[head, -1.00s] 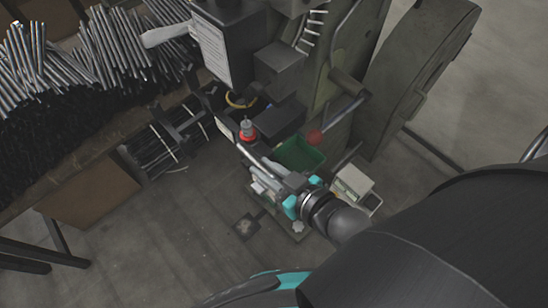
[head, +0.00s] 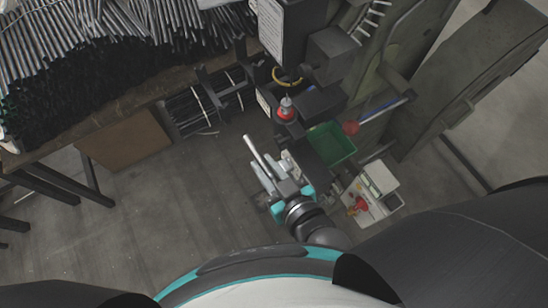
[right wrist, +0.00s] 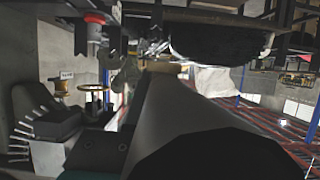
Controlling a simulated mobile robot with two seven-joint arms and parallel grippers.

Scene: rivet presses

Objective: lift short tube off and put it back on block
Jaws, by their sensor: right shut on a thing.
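My right gripper (head: 272,170) is in the middle of the head view, in front of the press and over open floor. It is shut on a thin light-grey tube (head: 256,151), which sticks out past the fingers toward the upper left. In the right wrist view a large grey cylinder (right wrist: 185,105), which looks like this tube up close, crosses the middle. The tube is apart from the press. A dark block with a red ring and pale tip (head: 287,107) sits at the press to the upper right of the gripper. I cannot tell whether this is the task's block. My left gripper is not in view.
A green bin (head: 331,144) hangs at the press, right of the gripper. A red ball knob (head: 351,128) sits on a lever nearby. A pale box with a red part (head: 375,187) stands lower right. A table of metal rods (head: 110,50) fills the upper left.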

